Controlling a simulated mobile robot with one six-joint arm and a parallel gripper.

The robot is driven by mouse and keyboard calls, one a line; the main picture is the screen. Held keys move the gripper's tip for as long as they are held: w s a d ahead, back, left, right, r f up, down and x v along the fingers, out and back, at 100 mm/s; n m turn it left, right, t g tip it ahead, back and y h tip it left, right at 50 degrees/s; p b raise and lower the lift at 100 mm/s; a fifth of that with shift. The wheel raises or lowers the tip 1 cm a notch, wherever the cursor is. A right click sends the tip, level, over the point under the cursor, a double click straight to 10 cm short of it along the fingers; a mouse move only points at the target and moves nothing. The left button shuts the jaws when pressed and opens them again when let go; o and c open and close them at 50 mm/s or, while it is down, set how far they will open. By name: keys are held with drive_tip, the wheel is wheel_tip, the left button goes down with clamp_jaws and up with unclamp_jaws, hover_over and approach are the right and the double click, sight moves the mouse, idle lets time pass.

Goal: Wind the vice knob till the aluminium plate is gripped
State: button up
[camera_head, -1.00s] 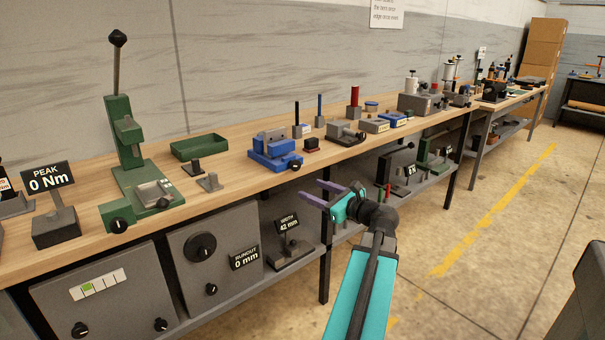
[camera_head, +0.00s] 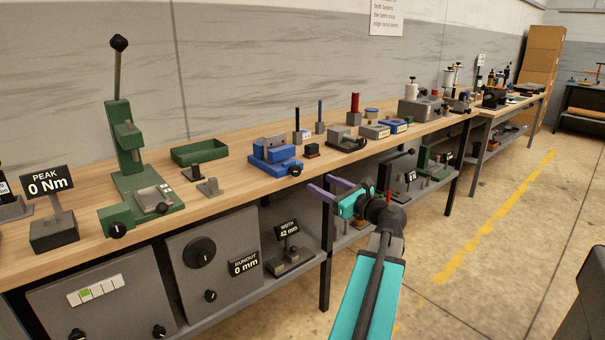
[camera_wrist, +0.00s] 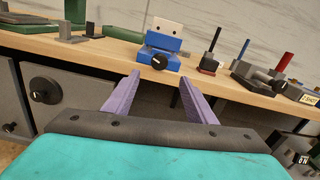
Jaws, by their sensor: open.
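A blue vice (camera_head: 283,163) sits near the front edge of the wooden bench, and it also shows in the wrist view (camera_wrist: 163,43). Its round black knob (camera_head: 295,171) faces the front, and the knob is at top centre in the wrist view (camera_wrist: 159,62). A pale grey plate with two dark holes (camera_wrist: 168,27) stands upright at the back of the vice; I cannot tell whether it is the aluminium plate or a jaw. My gripper (camera_head: 321,183) is open and empty in front of the bench, to the lower right of the knob. In the wrist view its purple fingers (camera_wrist: 159,86) point towards the knob, apart from it.
A green press (camera_head: 137,185) and green tray (camera_head: 199,150) stand left of the vice. A small dark red block (camera_head: 312,150) and a grey clamp-like fixture (camera_head: 347,141) stand to its right. Grey panels with knobs (camera_head: 210,255) are below the bench. Floor before the bench is open.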

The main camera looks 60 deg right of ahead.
sight(298, 172)
drive_tip(key=b+x, duration=0.1)
drive_tip(key=x, duration=1)
drive_tip(key=shift+w+d, duration=0.15)
drive_tip(key=shift+w, duration=0.1)
drive_tip(key=c, duration=1)
drive_tip(key=shift+o, duration=0.2)
drive_tip(key=shift+d+r, duration=0.1)
drive_tip(key=shift+d, duration=0.35)
drive_tip(key=shift+a, duration=0.25)
drive_tip(key=shift+c, duration=0.4)
drive_tip(key=shift+a, duration=0.1)
